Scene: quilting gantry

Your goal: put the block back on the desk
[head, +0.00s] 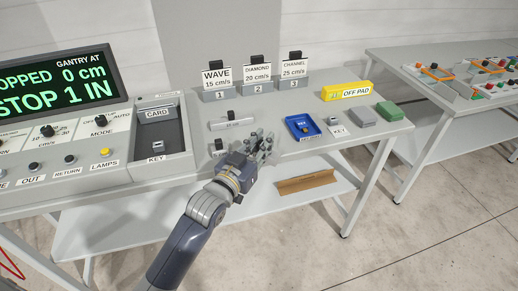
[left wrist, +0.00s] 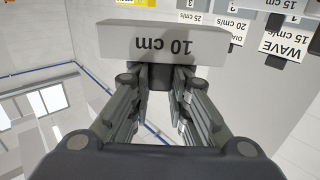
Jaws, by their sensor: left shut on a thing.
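The block is a pale grey bar marked "10 cm" in the left wrist view (left wrist: 160,42), upside down and across my fingertips. In the head view, a light grey bar with a small label (head: 232,124) shows just beyond my left gripper (head: 262,146), over the desk; its label is too small to read surely. My left gripper is shut on the block by a dark part between its fingers, which the fingers partly hide. The desk (head: 290,145) is a light grey top beneath. My right gripper is not in view.
WAVE, DIAMOND and CHANNEL blocks (head: 257,85) stand at the back. A control console (head: 95,150) fills the left. A blue tray (head: 301,127), a yellow OFF PAD (head: 346,92), a grey block (head: 362,117) and a green block (head: 390,111) are to the right.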

